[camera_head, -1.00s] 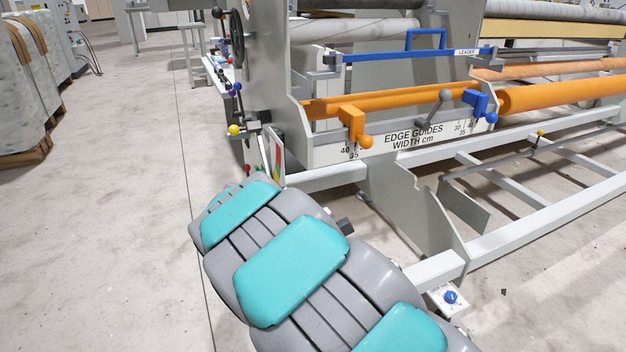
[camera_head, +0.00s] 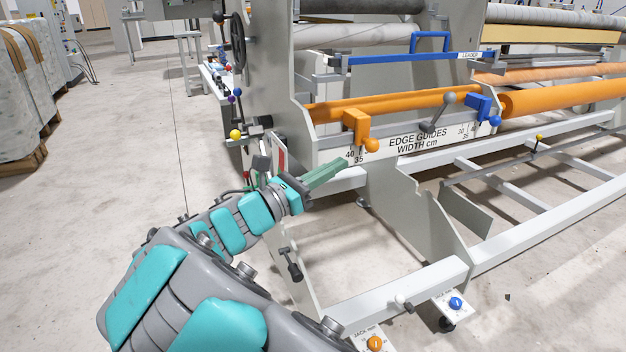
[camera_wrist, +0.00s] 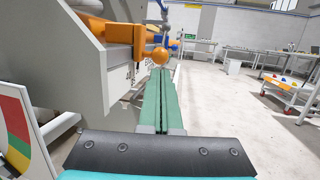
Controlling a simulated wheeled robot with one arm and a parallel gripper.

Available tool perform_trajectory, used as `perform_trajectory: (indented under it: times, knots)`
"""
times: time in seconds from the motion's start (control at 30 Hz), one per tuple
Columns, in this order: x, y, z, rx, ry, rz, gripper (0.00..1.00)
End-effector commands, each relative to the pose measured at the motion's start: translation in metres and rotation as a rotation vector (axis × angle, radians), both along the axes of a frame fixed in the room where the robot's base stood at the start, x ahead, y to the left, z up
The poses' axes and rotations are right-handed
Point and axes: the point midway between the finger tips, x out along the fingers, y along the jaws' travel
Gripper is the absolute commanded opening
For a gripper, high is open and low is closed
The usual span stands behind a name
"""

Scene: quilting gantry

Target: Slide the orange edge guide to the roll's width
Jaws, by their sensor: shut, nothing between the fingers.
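A blue edge guide (camera_head: 480,106) sits further right, near the 30 and 35 marks. An orange roll (camera_head: 555,97) lies right of it.
A grey lever (camera_head: 440,110) stands between the two guides. The white scale plate (camera_head: 400,146) runs below them. A coloured red, yellow and green panel (camera_wrist: 20,130) is close at left in the wrist view. Open floor lies left of the machine.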

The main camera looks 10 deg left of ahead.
Motion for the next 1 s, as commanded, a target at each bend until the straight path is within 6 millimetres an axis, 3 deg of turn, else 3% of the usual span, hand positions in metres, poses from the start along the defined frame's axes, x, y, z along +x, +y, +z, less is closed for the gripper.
perform_trajectory:
  times: [0.1,0.33,1.0]
  knots:
    - [0.015,-0.016,0.003,0.0,0.0,-0.002,0.0]
    - [0.035,-0.034,0.009,0.002,0.001,0.001,0.0]
    - [0.044,-0.044,0.017,-0.001,-0.001,-0.001,0.0]
